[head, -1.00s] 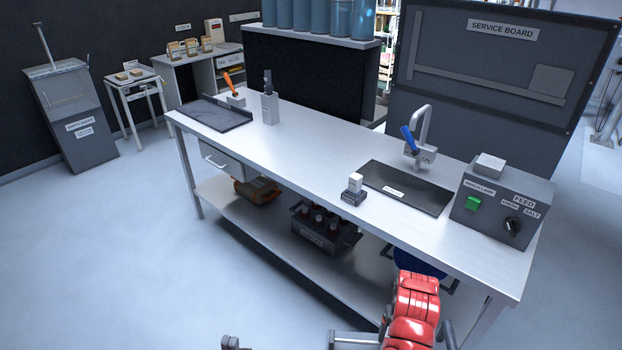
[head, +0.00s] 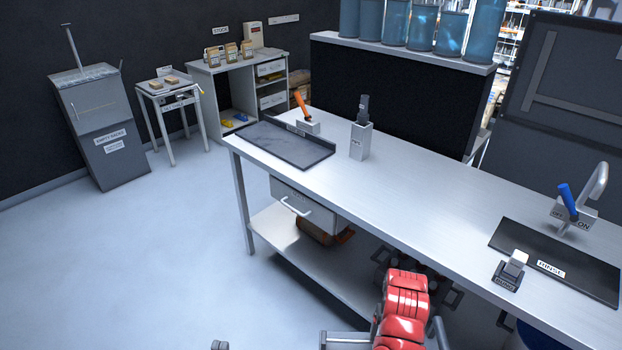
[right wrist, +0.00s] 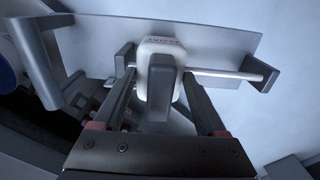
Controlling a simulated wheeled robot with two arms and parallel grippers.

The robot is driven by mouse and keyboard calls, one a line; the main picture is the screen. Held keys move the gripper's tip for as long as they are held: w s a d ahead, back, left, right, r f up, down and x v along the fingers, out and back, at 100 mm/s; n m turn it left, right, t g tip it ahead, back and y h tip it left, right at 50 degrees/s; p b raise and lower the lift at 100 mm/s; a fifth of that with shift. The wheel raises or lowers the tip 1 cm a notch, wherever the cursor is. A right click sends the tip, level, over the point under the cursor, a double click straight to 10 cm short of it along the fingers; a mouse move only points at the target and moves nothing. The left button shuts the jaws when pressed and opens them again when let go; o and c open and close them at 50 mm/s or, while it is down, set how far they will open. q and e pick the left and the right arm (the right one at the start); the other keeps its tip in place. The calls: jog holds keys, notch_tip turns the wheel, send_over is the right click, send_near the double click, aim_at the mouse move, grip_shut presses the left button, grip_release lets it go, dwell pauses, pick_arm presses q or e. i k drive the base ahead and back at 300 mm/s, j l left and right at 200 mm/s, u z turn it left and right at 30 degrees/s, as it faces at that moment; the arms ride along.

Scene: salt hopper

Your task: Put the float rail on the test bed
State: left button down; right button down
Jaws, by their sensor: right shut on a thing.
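In the right wrist view my right gripper (right wrist: 160,102) is shut on the float rail, a grey plate (right wrist: 225,38) with a thin rod between end brackets and a white float block marked FLOAT (right wrist: 160,45). In the head view grey ends of it seem to show beside my red arm, which hides the right gripper. Only a grey tip of my left gripper (head: 219,345) shows at the bottom edge. A dark slab with a raised back edge (head: 280,147) lies at the bench's left end; its label is unreadable, and I cannot confirm it is the test bed.
The long bench (head: 400,195) has clear metal top in the middle. An orange-handled block (head: 308,125) and a grey post (head: 360,140) stand near the slab. A RINSE mat (head: 590,272), a small stand (head: 511,272) and a blue-handled tap (head: 575,210) are at right. Floor at left is free.

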aim_at(264, 137)
jog(key=i+j, duration=0.3)
jog(key=j, duration=0.2)
jog(key=i+j+u, duration=0.1)
jog(key=i+j, duration=0.2)
jog(key=j, duration=0.15)
jog(key=i+j, duration=0.3)
jog(key=j, duration=0.15)
jog(key=i+j, duration=0.3)
jog(key=j, duration=0.2)
jog(key=u, duration=0.05)
